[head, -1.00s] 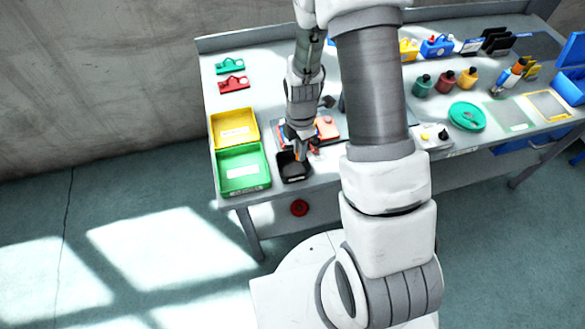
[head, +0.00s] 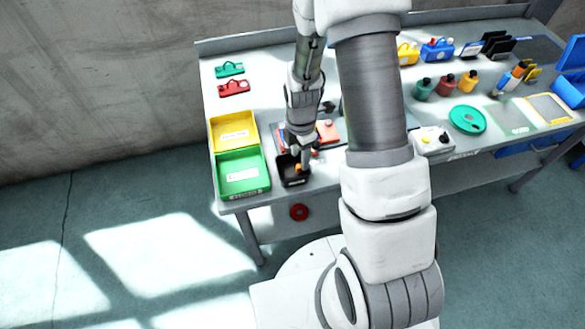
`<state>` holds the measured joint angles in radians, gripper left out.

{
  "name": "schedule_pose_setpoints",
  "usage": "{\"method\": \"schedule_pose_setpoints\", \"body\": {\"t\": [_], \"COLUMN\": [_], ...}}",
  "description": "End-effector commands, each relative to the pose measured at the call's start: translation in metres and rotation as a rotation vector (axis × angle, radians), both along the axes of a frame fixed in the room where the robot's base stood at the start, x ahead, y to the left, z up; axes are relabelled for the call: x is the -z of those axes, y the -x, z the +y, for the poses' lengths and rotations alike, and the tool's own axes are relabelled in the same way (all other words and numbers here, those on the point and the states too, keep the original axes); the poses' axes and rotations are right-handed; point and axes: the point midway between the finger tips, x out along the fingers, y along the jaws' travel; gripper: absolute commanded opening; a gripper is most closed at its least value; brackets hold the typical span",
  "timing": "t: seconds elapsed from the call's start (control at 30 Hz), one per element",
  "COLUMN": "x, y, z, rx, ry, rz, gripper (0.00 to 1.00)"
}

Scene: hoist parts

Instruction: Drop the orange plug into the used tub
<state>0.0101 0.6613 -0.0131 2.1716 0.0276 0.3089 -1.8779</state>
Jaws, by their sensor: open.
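The small black tub (head: 292,182) stands at the front edge of the bench, with a pale label on its front wall. A small orange spot, apparently the orange plug (head: 297,168), shows inside the tub below the fingers. I cannot read the label to confirm that this is the used tub. My gripper (head: 303,163) points down over the tub's back right part. It is open, and its fingers are small and partly hard to make out. The arm hides part of the bench behind it.
A green bin (head: 242,191) and a yellow bin (head: 216,124) stand left of the tub. An orange-pink block (head: 328,131) is behind right of it. A white box with knobs (head: 431,140) is farther right. Red and green clips lie at the back left.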

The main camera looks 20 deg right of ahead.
Motion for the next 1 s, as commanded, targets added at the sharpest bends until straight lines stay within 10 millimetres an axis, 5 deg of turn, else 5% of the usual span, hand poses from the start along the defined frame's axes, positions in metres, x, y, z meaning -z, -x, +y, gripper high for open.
{"method": "schedule_pose_setpoints", "body": {"t": [0.7,1.0], "x": [-0.137,-0.169], "y": [-0.001,0.000], "z": [0.000,0.000], "rx": [0.001,0.000], "ry": [0.001,0.001], "rz": [-0.004,-0.001], "gripper": [0.50,0.50]}}
